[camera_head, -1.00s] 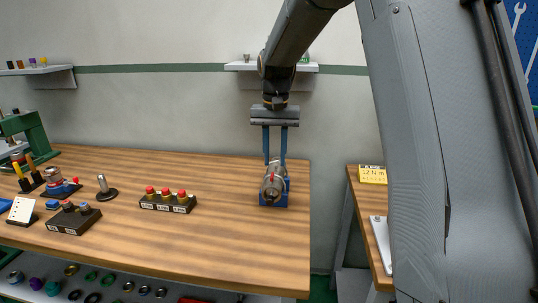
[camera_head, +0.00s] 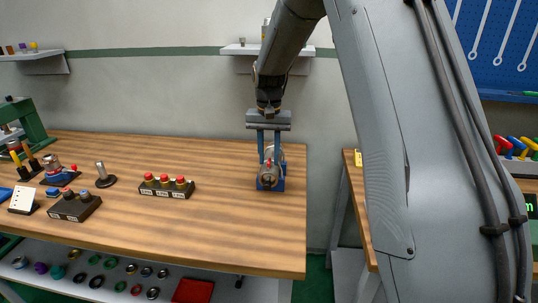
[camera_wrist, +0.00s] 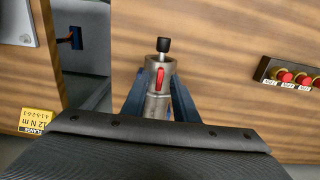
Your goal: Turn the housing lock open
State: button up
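A grey metal cylindrical housing (camera_head: 268,178) sits in a blue vise (camera_head: 280,185) near the right end of the wooden bench. In the wrist view the housing (camera_wrist: 161,98) carries a red lever (camera_wrist: 160,78), which lies along its length, and a black knob (camera_wrist: 163,44) sticks out beyond its far end. My gripper (camera_head: 268,158) points down from above, with its blue fingers apart, one on each side of the housing. In the wrist view my gripper (camera_wrist: 160,90) straddles the housing; contact is not clear.
A box with several red buttons (camera_head: 166,186) stands left of the vise. A metal post (camera_head: 104,175) and a dark control box (camera_head: 75,206) are further left. A wall shelf (camera_head: 250,50) is behind my arm. A side table (camera_head: 357,215) stands right, past a gap.

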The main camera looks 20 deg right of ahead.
grip_shut()
